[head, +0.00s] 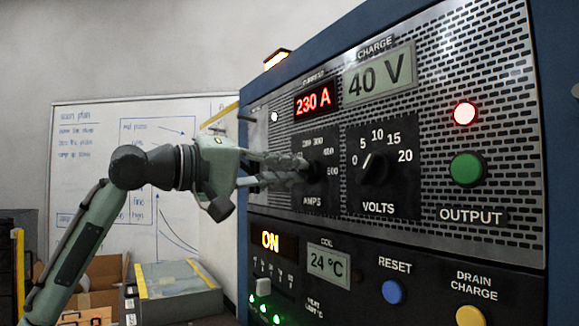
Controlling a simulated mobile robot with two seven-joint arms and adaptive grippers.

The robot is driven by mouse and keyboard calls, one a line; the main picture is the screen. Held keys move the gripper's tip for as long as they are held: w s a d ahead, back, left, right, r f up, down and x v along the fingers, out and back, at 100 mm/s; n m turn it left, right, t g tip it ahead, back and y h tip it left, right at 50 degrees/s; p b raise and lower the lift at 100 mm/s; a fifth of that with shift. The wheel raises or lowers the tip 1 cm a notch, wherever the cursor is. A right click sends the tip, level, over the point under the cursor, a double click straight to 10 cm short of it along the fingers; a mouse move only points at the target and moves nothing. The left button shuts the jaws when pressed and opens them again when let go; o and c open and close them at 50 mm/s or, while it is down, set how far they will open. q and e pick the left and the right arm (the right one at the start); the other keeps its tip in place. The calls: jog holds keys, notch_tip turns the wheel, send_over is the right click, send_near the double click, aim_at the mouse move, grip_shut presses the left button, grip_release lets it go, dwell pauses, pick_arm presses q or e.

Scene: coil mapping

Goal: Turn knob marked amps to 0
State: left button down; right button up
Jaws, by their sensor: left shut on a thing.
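The amps knob (318,173) is a dark dial on the upper panel, above the label AMPS. My left gripper (298,170) reaches in from the left and is shut on this knob. Its fingers hide much of the knob and the left part of the scale, so I cannot read the pointer. Numbers up to about 600 show above and right of it. The red current display (314,101) above reads 230 A. My right gripper is not in view.
The volts knob (375,168) is close on the right, with a 40 V display (379,77) above. A lit red lamp (465,113) and a green button (467,169) are further right. Blue (393,292) and yellow (470,316) buttons are below. Free space lies left of the panel.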

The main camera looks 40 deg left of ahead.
pick_arm(q)
jog(key=shift+f+n+p, duration=0.1)
jog(key=shift+n+p, duration=0.75)
jog(key=shift+n, duration=2.15)
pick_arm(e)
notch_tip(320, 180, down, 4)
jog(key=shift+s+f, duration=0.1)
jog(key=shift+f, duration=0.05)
pick_arm(q)
jog(key=c, duration=1.6)
grip_release()
jog(key=shift+s+a, duration=0.1)
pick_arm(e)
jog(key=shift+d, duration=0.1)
pick_arm(q)
jog(key=v, duration=1.2)
